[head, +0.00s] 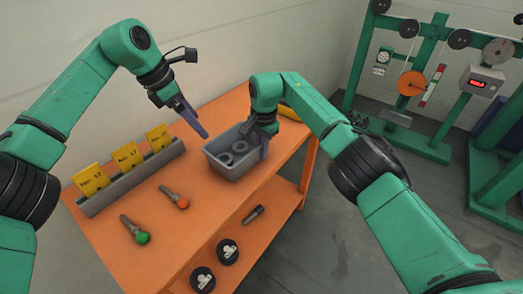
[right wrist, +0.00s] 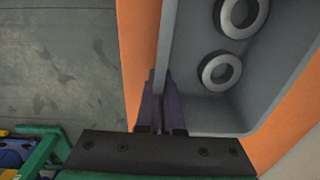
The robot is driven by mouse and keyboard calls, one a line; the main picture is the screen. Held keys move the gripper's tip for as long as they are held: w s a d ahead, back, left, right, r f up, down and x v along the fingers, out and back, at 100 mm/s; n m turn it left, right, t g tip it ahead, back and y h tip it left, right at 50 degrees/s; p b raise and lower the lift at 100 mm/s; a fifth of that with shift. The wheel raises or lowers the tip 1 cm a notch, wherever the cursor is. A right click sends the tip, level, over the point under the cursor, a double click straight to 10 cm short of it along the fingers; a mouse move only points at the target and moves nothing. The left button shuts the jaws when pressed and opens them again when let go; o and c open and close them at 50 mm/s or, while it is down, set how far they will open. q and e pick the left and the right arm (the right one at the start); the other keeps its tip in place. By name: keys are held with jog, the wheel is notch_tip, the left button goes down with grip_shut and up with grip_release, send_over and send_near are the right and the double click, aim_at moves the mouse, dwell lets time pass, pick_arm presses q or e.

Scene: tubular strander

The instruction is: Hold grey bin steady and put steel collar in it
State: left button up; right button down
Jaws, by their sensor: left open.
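The grey bin (head: 226,169) stands on the orange table near its right end. Two grey rings that look like steel collars lie flat inside it: one ring (head: 240,147) and another ring (head: 225,159). The right wrist view shows the same two, an upper ring (right wrist: 243,14) and a lower ring (right wrist: 220,71), on the bin floor. My right gripper (right wrist: 160,107) is shut on the bin's wall, one finger on each side. My left gripper (head: 199,126) is open and empty, above the table just left of the bin.
A grey rack (head: 130,178) with yellow cards stands left of the bin. A green-ended tool (head: 135,229) and an orange-ended tool (head: 175,197) lie in front. Two black discs (head: 228,252) and a dark cylinder (head: 253,214) are on the lower shelf. A green machine (head: 440,85) stands right.

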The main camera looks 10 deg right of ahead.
jog(key=shift+a, duration=0.15)
jog(key=c, duration=1)
grip_release()
jog(key=shift+w, duration=0.15)
